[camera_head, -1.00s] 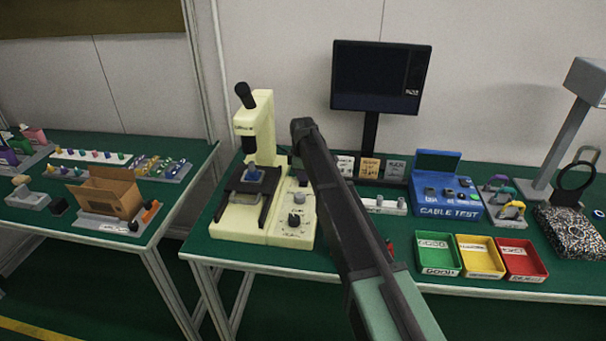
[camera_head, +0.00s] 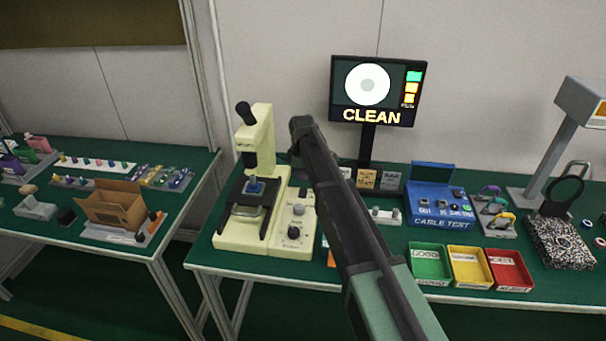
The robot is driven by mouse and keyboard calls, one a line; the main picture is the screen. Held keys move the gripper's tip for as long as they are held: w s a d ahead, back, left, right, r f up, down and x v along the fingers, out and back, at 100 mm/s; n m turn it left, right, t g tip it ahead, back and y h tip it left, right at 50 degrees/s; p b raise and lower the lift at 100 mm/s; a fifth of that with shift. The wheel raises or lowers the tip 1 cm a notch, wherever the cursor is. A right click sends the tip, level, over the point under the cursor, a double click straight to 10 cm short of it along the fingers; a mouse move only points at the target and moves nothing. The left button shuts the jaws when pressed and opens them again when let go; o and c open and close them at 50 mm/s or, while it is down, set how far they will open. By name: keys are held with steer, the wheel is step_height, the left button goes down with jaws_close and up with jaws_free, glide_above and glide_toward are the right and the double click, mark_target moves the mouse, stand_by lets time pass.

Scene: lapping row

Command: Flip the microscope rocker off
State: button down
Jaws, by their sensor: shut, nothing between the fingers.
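The cream microscope (camera_head: 258,140) stands on the green bench, left of my arm. Its dark stage (camera_head: 236,216) carries a small blue piece (camera_head: 255,187). A cream control box (camera_head: 283,243) at its right side has a dark knob (camera_head: 294,232) and a grey round knob (camera_head: 299,210). A small dark spot (camera_head: 303,192) higher on the box may be the rocker; it is too small to tell which way it sits. The monitor (camera_head: 338,85) behind is lit, showing a white disc and "CLEAN". My gripper is hidden behind my dark arm link, which crosses the box's right side.
Right of my arm stand a blue cable tester (camera_head: 440,205) and green (camera_head: 431,279), yellow (camera_head: 470,282) and red (camera_head: 511,285) trays. A magnifier (camera_head: 563,192) stands farther right. A second bench on the left holds an open cardboard box (camera_head: 113,207).

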step_height(320, 180, up, 7)
steer(key=p, duration=0.5)
glide_above(303, 190)
steer(key=s, duration=0.2)
steer(key=shift+s+a+r, duration=0.1)
steer(key=shift+s+a, duration=0.05)
steer(key=shift+a, duration=0.05)
steer(key=shift+w+r+t, duration=0.15)
steer(key=shift+w+t, duration=0.05)
steer(key=shift+t, duration=0.3)
steer(key=f+b, duration=0.4)
steer(key=w+f+b, duration=0.1)
steer(key=f+b, duration=0.8)
steer(key=f, duration=0.1)
steer(key=shift+w+d+b, duration=0.2)
steer(key=shift+w+b, duration=0.15)
